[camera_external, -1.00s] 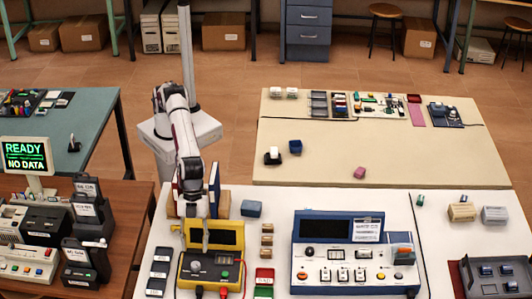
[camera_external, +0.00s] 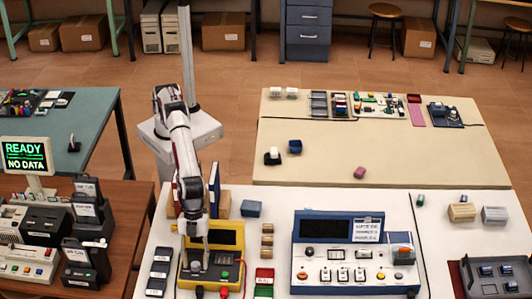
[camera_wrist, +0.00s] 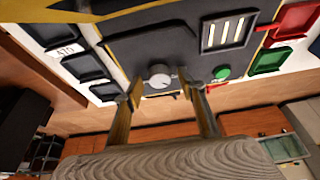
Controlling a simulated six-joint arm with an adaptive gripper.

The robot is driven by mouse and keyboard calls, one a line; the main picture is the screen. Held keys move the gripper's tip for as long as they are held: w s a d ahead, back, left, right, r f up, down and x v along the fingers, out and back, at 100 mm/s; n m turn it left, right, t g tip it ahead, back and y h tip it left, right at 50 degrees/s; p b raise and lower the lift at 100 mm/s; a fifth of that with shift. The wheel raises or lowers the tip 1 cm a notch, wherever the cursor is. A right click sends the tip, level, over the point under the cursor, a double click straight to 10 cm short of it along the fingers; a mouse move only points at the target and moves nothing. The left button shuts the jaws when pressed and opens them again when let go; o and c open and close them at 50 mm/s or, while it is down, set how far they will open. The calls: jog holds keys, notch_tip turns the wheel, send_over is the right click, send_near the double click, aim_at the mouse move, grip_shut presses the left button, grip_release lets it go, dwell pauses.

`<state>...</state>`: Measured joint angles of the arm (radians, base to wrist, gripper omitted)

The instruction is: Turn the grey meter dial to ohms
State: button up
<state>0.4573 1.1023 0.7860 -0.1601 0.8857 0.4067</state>
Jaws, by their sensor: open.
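The yellow meter (camera_external: 239,233) stands at the front left of the white table, its dark panel facing up. The grey meter dial (camera_wrist: 159,75) shows in the wrist view as a round knob with a small mark on its face. My gripper (camera_wrist: 164,88) is open, with one finger to each side of the dial in that view. I cannot tell whether the fingers touch it. In the external view my gripper (camera_external: 203,257) is low over the meter's panel and covers most of the dial. Any ohms marking is too small to read.
Red (camera_wrist: 297,20) and green (camera_wrist: 270,61) trays lie right of the meter, dark trays (camera_wrist: 84,67) left. The blue instrument (camera_external: 299,262) stands further right.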

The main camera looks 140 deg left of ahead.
jog(key=c, duration=1.1)
jog(key=shift+m, duration=0.8)
jog(key=o, duration=1.1)
jog(key=shift+r, duration=0.2)
jog(key=v, duration=0.7)
jog(key=shift+a, duration=0.2)
